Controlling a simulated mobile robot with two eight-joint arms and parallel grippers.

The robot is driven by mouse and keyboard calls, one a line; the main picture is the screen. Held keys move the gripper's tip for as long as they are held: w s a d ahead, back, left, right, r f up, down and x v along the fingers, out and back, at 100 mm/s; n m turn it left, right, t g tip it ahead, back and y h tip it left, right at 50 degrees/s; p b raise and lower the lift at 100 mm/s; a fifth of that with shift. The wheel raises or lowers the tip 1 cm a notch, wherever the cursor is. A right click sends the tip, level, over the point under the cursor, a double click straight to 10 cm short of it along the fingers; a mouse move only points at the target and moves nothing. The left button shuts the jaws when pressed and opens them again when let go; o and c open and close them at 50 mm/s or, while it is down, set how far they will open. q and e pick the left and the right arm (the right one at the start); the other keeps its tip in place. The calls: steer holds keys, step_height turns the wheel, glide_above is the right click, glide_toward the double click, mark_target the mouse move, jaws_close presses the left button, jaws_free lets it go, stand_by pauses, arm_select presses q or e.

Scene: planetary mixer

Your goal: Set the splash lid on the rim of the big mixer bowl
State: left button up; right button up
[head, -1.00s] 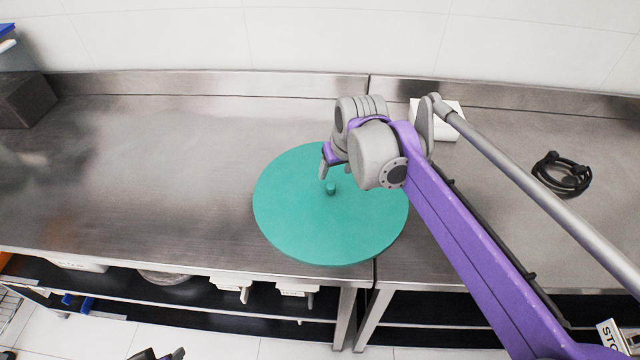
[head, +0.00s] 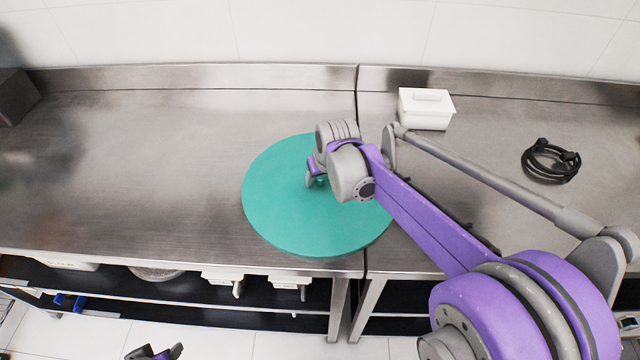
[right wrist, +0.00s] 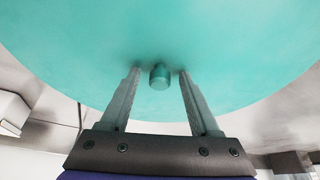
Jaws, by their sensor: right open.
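The splash lid (head: 290,215) is a flat, round teal disc lying on the steel counter. Its small teal knob (right wrist: 160,77) stands at its middle. My right gripper (head: 314,181) is over the lid from the right. In the right wrist view my right gripper (right wrist: 159,72) is open, with one finger on each side of the knob and a gap to each. In the head view the knob is mostly hidden by the gripper. A dark piece at the bottom edge looks like my left gripper (head: 155,352); its jaws are unclear. The big mixer bowl is not in view.
A white lidded box (head: 426,110) and a coiled black cable (head: 551,162) are on the counter (head: 130,165) to the right. A dark block (head: 14,97) stands at the far left. The counter left of the lid is clear. White containers sit on the shelf below.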

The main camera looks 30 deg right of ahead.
jaws_close()
stand_by(1.3)
